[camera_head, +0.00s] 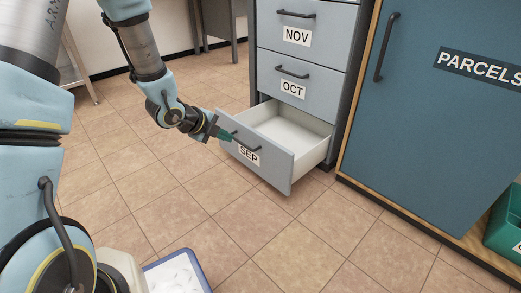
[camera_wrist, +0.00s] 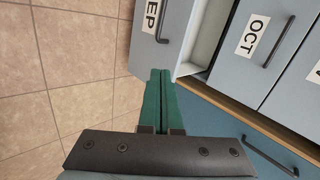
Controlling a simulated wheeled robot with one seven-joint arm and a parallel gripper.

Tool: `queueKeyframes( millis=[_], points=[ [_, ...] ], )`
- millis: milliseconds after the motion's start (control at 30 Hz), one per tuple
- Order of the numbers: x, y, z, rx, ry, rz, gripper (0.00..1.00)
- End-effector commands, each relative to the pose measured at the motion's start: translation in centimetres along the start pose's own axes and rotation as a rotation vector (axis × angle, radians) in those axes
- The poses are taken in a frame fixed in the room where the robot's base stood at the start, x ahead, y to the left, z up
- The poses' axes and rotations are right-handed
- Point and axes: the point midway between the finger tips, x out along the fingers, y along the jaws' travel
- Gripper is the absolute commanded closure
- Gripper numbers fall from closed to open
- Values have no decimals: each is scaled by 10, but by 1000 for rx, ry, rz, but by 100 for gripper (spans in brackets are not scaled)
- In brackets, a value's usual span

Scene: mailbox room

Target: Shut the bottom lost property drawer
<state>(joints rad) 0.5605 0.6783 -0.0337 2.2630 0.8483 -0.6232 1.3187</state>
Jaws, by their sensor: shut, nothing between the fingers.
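The bottom drawer (camera_head: 262,160), labelled SEP, is pulled well out of the grey cabinet, and its white inside looks empty. Its front panel also shows in the wrist view (camera_wrist: 171,45), at the top. My gripper (camera_head: 228,136) is at the left end of the drawer front, by the dark handle. Its green fingers (camera_wrist: 158,75) are shut together, with nothing between them. In the wrist view the fingertips overlap the edge of the drawer front; I cannot tell whether they touch it.
Closed drawers labelled OCT (camera_head: 293,88) and NOV (camera_head: 298,38) are above. A blue PARCELS door (camera_head: 430,110) is to the right, with a green crate (camera_head: 505,230) beside it. A blue-rimmed bin (camera_head: 193,262) stands at the bottom. The tiled floor before the drawer is clear.

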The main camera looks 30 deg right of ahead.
Motion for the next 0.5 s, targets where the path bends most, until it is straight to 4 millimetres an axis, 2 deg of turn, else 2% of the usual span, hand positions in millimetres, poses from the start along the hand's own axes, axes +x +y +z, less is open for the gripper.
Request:
queueKeyframes(
  millis=[33,133,267,500],
  points=[
    [12,1,-11,59,36,-16,100],
    [22,-1,-21,122,69,-37,100],
    [37,-1,-24,131,74,-41,100],
    [85,-1,-26,128,71,-41,100]
  ],
)
